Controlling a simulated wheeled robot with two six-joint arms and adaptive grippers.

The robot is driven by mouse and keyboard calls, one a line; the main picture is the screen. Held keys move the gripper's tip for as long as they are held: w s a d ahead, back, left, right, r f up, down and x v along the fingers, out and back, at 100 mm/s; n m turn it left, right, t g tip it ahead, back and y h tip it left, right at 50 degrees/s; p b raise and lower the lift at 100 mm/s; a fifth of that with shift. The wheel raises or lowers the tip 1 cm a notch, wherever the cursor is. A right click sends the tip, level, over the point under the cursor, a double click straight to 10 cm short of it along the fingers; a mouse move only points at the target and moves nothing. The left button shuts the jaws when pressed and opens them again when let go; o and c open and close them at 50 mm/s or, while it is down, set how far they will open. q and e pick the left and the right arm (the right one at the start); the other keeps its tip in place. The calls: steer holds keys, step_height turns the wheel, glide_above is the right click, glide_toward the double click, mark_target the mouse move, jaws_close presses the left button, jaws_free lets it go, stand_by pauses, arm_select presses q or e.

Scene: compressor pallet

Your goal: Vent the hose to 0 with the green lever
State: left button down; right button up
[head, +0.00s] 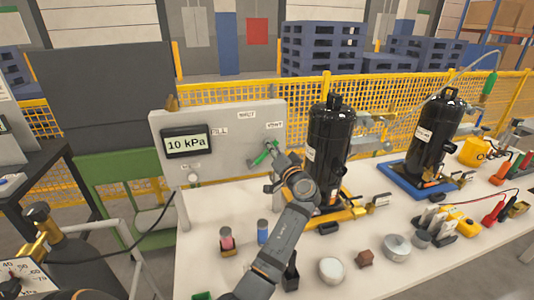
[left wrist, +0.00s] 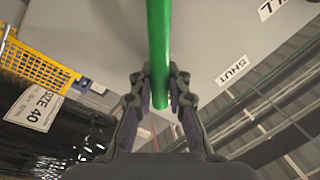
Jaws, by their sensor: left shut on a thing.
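The grey panel (head: 228,165) stands at the left of the table. Its display (head: 185,142) reads 10 kPa. FILL, SHUT and VENT labels (head: 274,125) mark the panel. The green lever (head: 264,156) sits below the VENT label, slanting down and left in the head view. My left gripper (head: 270,163) is at the lever, partly hiding it. In the left wrist view the green lever (left wrist: 158,55) runs down between the fingers of my left gripper (left wrist: 160,95), which is shut on it. My right gripper is not in view.
A black tank (head: 330,140) stands just right of the panel, close to my left arm. A second black tank (head: 436,130) stands on a blue base further right. A yellow fence (head: 370,100) runs behind.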

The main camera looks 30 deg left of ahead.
arm_select(q)
steer(key=shift+w+d+f+m+b, duration=0.1)
steer(key=shift+d+f+m+b, duration=0.05)
steer(key=shift+f+m+b, duration=0.15)
steer(key=shift+w+d+f+m+b, duration=0.1)
steer(key=shift+f+m+b, duration=0.05)
steer(key=shift+f+m, duration=0.2)
steer(key=c, duration=1.3)
jaws_free()
steer(key=shift+r, duration=0.15)
steer(key=shift+r, duration=0.15)
step_height(320, 180, up, 10)
steer(key=shift+f, duration=0.1)
